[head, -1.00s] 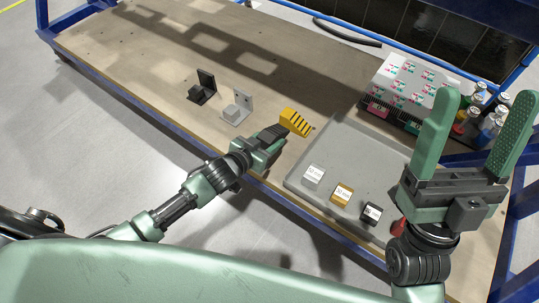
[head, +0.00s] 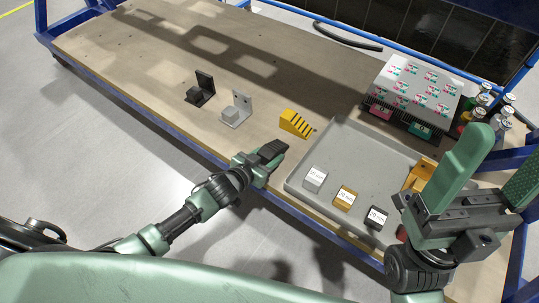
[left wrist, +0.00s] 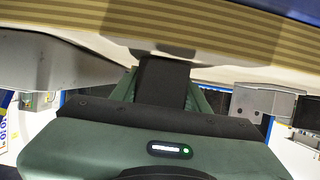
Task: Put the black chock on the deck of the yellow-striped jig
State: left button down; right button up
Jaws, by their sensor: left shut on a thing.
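My left gripper (head: 268,160) is shut on a dark, ridged piece, the black chock (head: 271,151), near the table's front edge. In the left wrist view the black chock (left wrist: 164,80) shows between the green fingers; its far end is hidden. A yellow block with black stripes (head: 296,123) stands on the table just beyond the chock, apart from it. I cannot tell whether it has a separate deck. My right gripper (head: 506,152) is open and empty at the right, its two fingers wide apart, in front of the tray's right side.
A grey tray (head: 345,148) holds white (head: 315,179), yellow (head: 344,197) and black (head: 376,217) labelled blocks. A black bracket (head: 204,84) and a grey bracket (head: 240,106) stand to the left. A labelled box (head: 420,80) and several bottles (head: 480,108) stand at the right.

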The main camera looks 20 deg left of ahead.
pick_arm(q)
jog(key=c, duration=0.7)
grip_release()
jog(key=shift+f, duration=0.15)
